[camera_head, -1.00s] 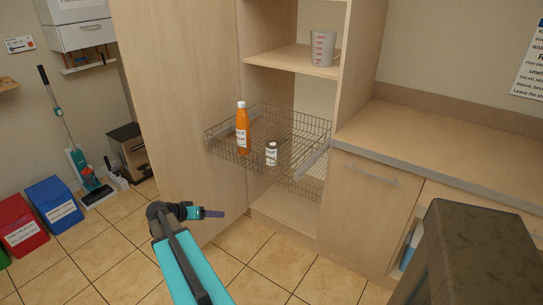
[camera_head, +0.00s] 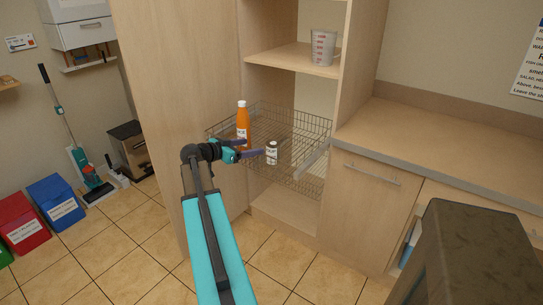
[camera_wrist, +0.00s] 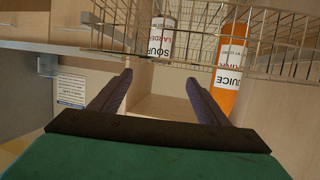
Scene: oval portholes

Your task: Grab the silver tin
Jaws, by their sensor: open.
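The silver tin (camera_head: 272,153) stands upright in the pull-out wire basket (camera_head: 310,127), near its front. Its white label reads "SOUP" in the wrist view, where the tin (camera_wrist: 162,40) appears upside down behind the basket wires. My gripper (camera_head: 254,147) is at the basket's front left, just left of the tin in the head view. In the wrist view my gripper (camera_wrist: 160,78) is open, with nothing between its fingers, and the tin lies beyond the fingertips, roughly centred between them.
An orange juice bottle (camera_head: 242,121) stands in the basket left of the tin; it also shows in the wrist view (camera_wrist: 230,70). A counter (camera_head: 450,150) is at right.

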